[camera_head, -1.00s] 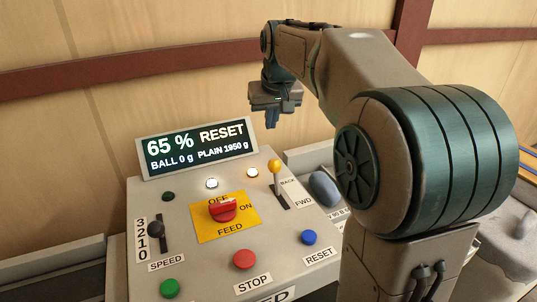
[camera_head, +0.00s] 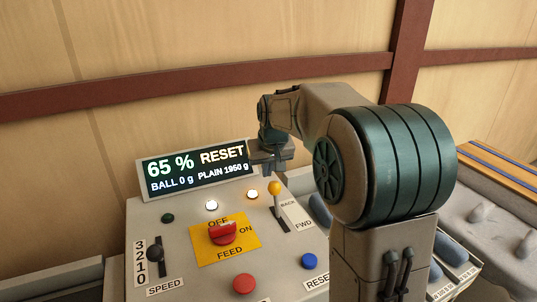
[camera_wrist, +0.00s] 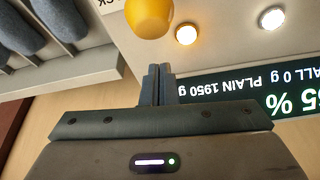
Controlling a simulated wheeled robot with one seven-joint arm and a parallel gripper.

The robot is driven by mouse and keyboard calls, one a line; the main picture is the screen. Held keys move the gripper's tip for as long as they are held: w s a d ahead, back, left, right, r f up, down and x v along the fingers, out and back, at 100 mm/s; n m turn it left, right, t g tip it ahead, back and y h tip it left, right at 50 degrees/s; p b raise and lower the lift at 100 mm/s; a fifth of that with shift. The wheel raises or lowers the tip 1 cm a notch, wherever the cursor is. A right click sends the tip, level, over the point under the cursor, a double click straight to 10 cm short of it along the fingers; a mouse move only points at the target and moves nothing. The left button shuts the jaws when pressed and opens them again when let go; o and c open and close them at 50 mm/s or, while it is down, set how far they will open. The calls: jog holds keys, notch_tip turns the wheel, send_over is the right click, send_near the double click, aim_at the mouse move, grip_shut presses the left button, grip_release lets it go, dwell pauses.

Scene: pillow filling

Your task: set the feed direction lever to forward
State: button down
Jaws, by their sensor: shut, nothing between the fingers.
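The feed direction lever (camera_head: 276,193) has a yellow ball knob on a pale stem. It stands in a dark slot on the sloped panel, at the end by the BACK label (camera_head: 288,203); the FWD label (camera_head: 304,225) is at the nearer end. My gripper (camera_head: 266,173) is shut and empty, just above and behind the knob, pointing down. In the wrist view the shut fingers (camera_wrist: 157,70) point at the yellow knob (camera_wrist: 150,14), with a small gap in the picture. Contact is not visible.
The display (camera_head: 196,166) reads 65 % RESET and stands close behind my gripper. The red FEED switch (camera_head: 223,233), red STOP button (camera_head: 244,284) and blue RESET button (camera_head: 309,261) are on the panel. Bins with grey pillows (camera_head: 453,250) lie at the right.

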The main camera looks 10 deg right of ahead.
aim_at(276, 204)
jog(key=s, duration=0.3)
jog(key=shift+s+d+r, duration=0.1)
jog(key=shift+s+r, duration=0.15)
jog(key=shift+s, duration=0.05)
jog(key=shift+s, duration=0.1)
